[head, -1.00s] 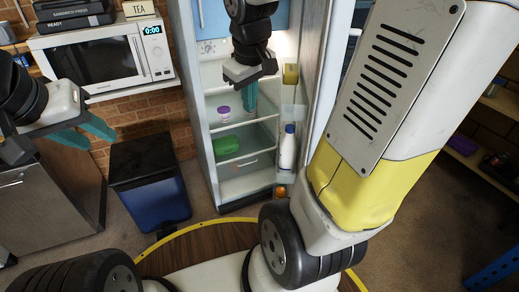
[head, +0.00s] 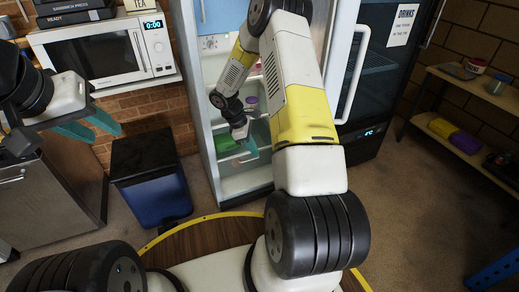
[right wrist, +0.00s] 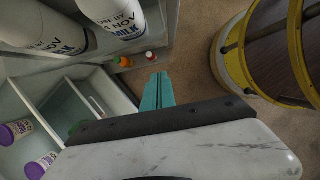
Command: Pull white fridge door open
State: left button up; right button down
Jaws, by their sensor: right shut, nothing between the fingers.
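The white fridge (head: 202,110) stands open in the head view, its shelves showing. Its door (head: 344,25) is swung out to the right, with a white handle (head: 352,75); my right arm covers much of the door. My right gripper (head: 246,146) is low in front of the shelves, on the inner side of the door. In the right wrist view its teal fingers (right wrist: 158,92) are together and empty, near the door's inner racks with milk bottles (right wrist: 112,14). My left gripper (head: 90,130) is open and empty at the left, away from the fridge.
A blue-and-black bin (head: 150,185) stands left of the fridge, below a microwave (head: 100,52). A dark drinks cooler (head: 378,85) is behind the door on the right. Wooden shelves (head: 465,90) line the right wall. Floor between cooler and shelves is clear.

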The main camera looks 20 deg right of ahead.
jog(key=s+d+f, duration=0.3)
jog(key=d+f, duration=0.4)
jog(key=f, duration=0.2)
jog(key=shift+f, duration=0.35)
jog(key=shift+d, duration=0.1)
